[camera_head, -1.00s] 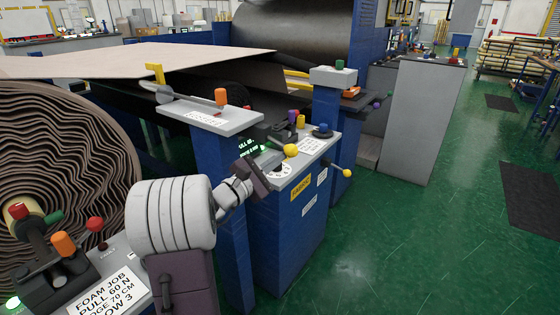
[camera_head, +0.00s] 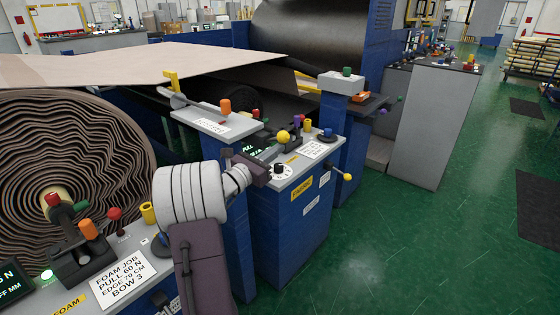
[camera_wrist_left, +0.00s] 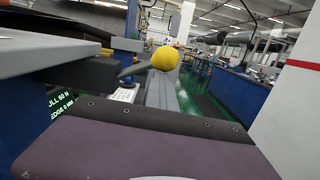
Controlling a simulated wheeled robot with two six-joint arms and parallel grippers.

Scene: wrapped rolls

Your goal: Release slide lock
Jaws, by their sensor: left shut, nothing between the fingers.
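A yellow ball knob (camera_head: 283,136) stands above the top of the blue console (camera_head: 292,230), behind its round white dial (camera_head: 280,171). In the left wrist view the yellow knob (camera_wrist_left: 165,58) is at the end of a dark lever, just beyond my gripper. My left gripper (camera_head: 247,166) is shut and empty at the console's left edge, apart from the knob in the wrist view. Its dark purple jaw (camera_wrist_left: 150,140) fills the bottom of that view. I cannot tell which part is the slide lock. My right gripper is not in view.
A grey shelf (camera_head: 211,121) with an orange knob (camera_head: 225,105) stands left of the console. A second yellow knob (camera_head: 348,177) sticks out on its right. A big wrapped roll (camera_head: 60,150) is at the left.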

